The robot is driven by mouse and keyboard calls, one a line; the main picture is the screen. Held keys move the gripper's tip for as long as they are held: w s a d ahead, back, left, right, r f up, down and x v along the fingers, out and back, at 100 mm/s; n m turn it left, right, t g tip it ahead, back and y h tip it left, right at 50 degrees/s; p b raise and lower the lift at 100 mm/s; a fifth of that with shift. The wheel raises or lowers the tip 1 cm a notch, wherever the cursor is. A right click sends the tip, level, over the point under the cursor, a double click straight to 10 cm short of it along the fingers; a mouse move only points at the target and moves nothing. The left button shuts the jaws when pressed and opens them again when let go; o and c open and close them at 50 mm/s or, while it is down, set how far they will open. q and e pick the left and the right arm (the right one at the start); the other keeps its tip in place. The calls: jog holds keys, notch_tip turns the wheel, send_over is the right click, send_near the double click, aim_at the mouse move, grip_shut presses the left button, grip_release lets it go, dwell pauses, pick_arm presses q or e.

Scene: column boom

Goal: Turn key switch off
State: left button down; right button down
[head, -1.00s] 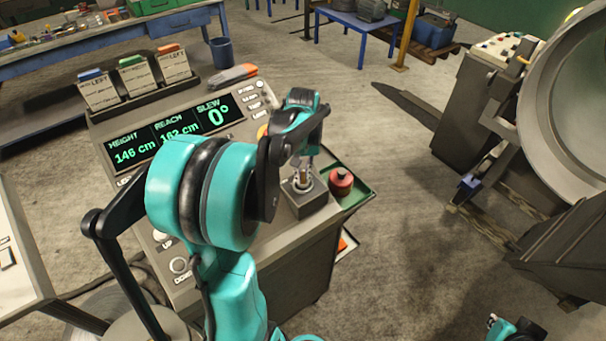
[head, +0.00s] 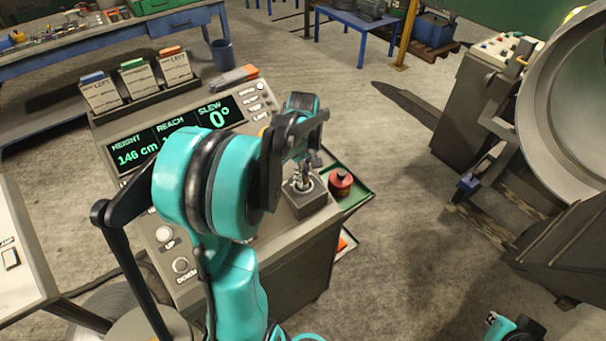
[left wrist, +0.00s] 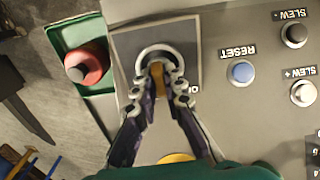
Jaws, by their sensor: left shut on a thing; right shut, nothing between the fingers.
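The key switch is on a raised grey box (head: 312,203) at the console's right corner. In the left wrist view its round metal collar (left wrist: 158,53) sits on a dark grey plate, and an orange-brown key (left wrist: 157,78) stands in it. My left gripper (head: 302,180) is over the box, and its fingertips (left wrist: 158,88) are closed on the key from both sides. A label beside the collar is mostly hidden by a finger, so I cannot read the switch position. My right gripper (head: 493,319) is shut and empty at the bottom right, away from the console.
A red button (head: 341,180) stands in a green tray (head: 361,192) close to the switch. A blue RESET button (left wrist: 241,73) and SLEW buttons (left wrist: 294,35) are on the panel nearby. The display (head: 219,113) reads slew 0°. Open floor lies right of the console.

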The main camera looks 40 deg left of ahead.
pick_arm(q)
jog(key=n, duration=0.4)
jog(key=shift+n+p, duration=0.3)
jog(key=shift+n, duration=1.9)
jog(key=c, duration=1.6)
grip_release()
jog(key=shift+r, duration=0.1)
notch_tip(320, 180, up, 12)
jog(key=shift+f, duration=0.1)
